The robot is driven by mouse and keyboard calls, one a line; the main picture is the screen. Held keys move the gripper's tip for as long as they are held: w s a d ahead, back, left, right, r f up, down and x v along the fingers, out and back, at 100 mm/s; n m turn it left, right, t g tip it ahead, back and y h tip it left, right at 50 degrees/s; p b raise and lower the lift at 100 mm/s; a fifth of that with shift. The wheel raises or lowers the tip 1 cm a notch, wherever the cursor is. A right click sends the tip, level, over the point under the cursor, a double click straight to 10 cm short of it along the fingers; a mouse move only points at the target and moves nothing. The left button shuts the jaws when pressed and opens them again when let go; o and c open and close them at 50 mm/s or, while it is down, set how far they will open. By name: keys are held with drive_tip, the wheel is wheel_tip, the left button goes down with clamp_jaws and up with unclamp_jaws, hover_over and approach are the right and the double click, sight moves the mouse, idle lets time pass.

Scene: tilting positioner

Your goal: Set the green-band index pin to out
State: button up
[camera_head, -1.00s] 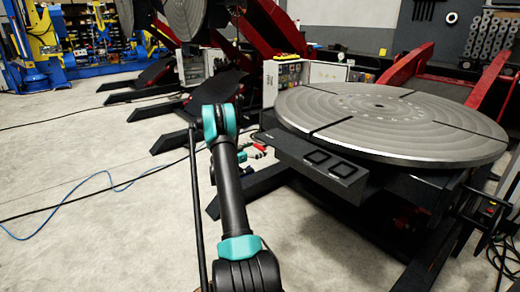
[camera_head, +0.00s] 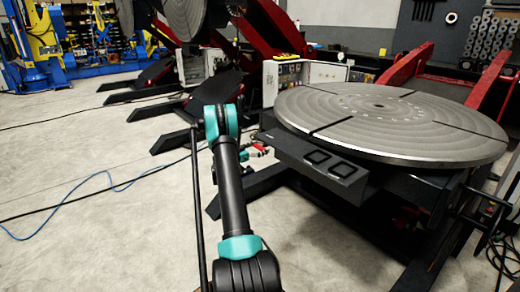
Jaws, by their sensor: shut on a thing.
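The tilting positioner has a large round grey slotted table (camera_head: 390,122) on a dark base at the right. A dark panel with two square openings (camera_head: 318,160) is on its near left side. My arm (camera_head: 232,190) rises from the bottom middle to a teal elbow joint (camera_head: 221,122), left of the positioner. Small teal and red parts (camera_head: 260,148) show just right of my arm, beside the positioner base; I cannot tell what they are. My gripper jaws cannot be made out. I cannot make out the green-band index pin or its position.
Red frame arms (camera_head: 405,64) stand behind the round table. A second positioner with dark feet (camera_head: 150,95) is at the back left. A blue cable (camera_head: 70,198) lies on the floor. Grey cabinets (camera_head: 328,71) stand behind the table.

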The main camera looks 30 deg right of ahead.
drive_tip(key=shift+s+a, duration=0.2)
drive_tip(key=shift+a, duration=1.75)
drive_tip(key=o, duration=1.5)
drive_tip(key=shift+a, duration=0.1)
drive_tip(key=shift+o, duration=0.2)
drive_tip(key=a, duration=1.2)
drive_tip(key=shift+s, duration=0.45)
